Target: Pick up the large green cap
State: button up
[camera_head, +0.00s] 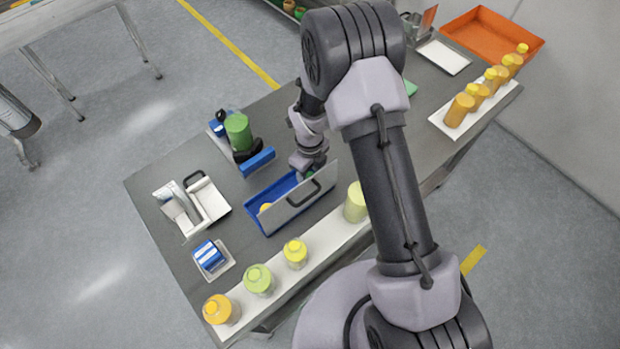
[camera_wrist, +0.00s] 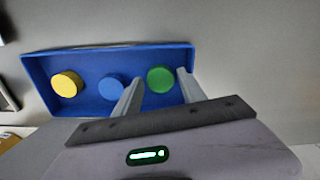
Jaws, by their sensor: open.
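The green cap (camera_wrist: 161,80) lies at the right end of a blue tray (camera_wrist: 100,59) in the wrist view. A blue cap (camera_wrist: 112,88) and a yellow cap (camera_wrist: 68,84) lie left of it. My gripper (camera_wrist: 158,76) is open and empty, with one finger on each side of the green cap in this view; I cannot tell how far above it. In the head view my gripper (camera_head: 308,166) points down at the tray's far right end (camera_head: 270,191). The green cap is mostly hidden there, and the yellow cap (camera_head: 265,207) partly shows.
A grey panel with a black handle (camera_head: 301,203) stands along the tray's front side. A green cylinder on a stand (camera_head: 238,132) is behind it to the left. Yellow and green bottles (camera_head: 258,280) line the white front strip. An orange tray (camera_head: 490,35) lies far right.

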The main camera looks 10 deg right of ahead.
jog(key=shift+f, duration=0.35)
grip_shut()
jog(key=shift+r, duration=0.15)
